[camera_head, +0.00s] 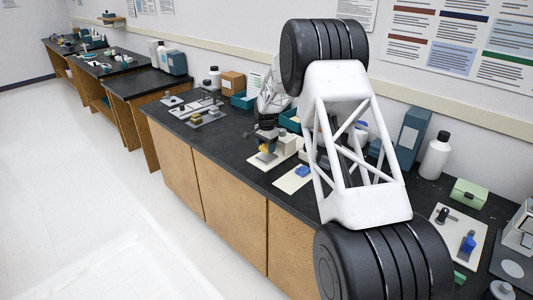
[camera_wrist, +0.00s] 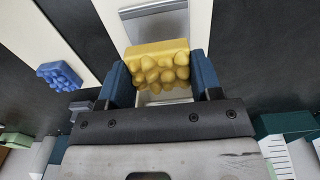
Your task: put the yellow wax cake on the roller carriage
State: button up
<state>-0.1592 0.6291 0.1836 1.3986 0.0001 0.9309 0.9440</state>
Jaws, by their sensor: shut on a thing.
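The yellow wax cake (camera_wrist: 157,62) is a block with a lumpy front, held between the two blue fingers of my gripper (camera_wrist: 162,76) in the wrist view. In the head view the cake (camera_head: 265,148) is small, just below my gripper (camera_head: 267,136), over or on a pale board (camera_head: 263,160) on the dark bench. I cannot tell whether it touches the board. A grey metal bar (camera_wrist: 153,9) lies on the pale board beyond the cake in the wrist view. I cannot tell which thing is the roller carriage.
A blue lumpy cake (camera_head: 303,171) lies on a white card right of my gripper; it also shows in the wrist view (camera_wrist: 60,75). A board with small fixtures (camera_head: 208,118) stands further left. A white bottle (camera_head: 436,157) and green box (camera_head: 468,193) stand at right.

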aim_at(266, 147)
jog(key=shift+f, duration=1.7)
jog(key=shift+f, duration=0.15)
jog(key=o, duration=0.9)
jog(key=shift+o, duration=0.2)
notch_tip(266, 147, up, 12)
jog(key=shift+r, duration=0.1)
jog(key=shift+s+r, duration=0.1)
